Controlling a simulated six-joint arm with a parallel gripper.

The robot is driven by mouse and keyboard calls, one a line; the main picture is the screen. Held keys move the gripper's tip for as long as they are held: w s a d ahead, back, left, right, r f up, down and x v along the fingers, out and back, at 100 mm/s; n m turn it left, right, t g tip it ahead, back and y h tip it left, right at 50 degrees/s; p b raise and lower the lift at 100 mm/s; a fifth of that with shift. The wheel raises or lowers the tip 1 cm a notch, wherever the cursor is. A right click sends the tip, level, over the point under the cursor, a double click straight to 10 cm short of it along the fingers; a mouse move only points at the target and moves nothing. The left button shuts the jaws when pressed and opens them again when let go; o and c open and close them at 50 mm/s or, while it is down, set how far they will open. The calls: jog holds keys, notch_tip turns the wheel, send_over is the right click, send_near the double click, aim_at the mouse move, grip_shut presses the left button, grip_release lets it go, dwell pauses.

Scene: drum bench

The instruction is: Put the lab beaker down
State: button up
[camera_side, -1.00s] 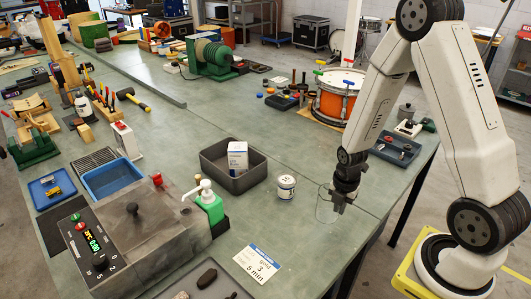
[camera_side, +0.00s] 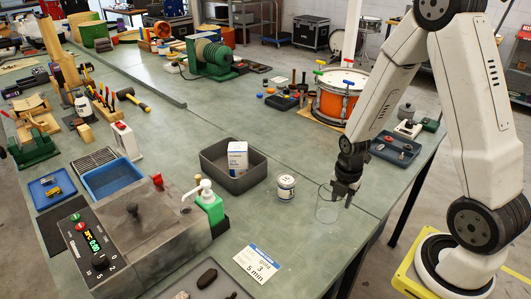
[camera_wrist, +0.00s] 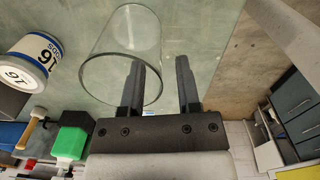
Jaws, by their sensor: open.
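The lab beaker (camera_side: 326,207) is clear glass and stands upright on the green bench top near its right edge. In the wrist view the beaker (camera_wrist: 122,50) shows its round rim, up and left of my fingers. My gripper (camera_side: 346,196) is at the beaker's right side in the side view. In the wrist view my gripper (camera_wrist: 160,85) has its two dark fingers apart. The left finger overlaps the beaker's rim in that picture, and the right finger is outside it. I cannot tell whether a finger touches the glass.
A white labelled jar (camera_side: 286,187) stands left of the beaker. A dark grey bin (camera_side: 262,178) holding a white box is beyond it. A green pump bottle (camera_side: 211,205) and a sign card (camera_side: 258,263) are further left. The bench edge lies close on the right.

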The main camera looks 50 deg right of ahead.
jog(key=shift+s+r, duration=0.1)
jog(key=shift+r, duration=4.5)
jog(key=shift+a, duration=0.1)
jog(key=a+r+m+t, duration=0.1)
jog(key=a+m+t, duration=0.1)
jog(key=a+m, duration=0.8)
jog(key=m, duration=0.9)
jog(key=shift+s+a, duration=0.2)
jog(key=shift+a, duration=0.15)
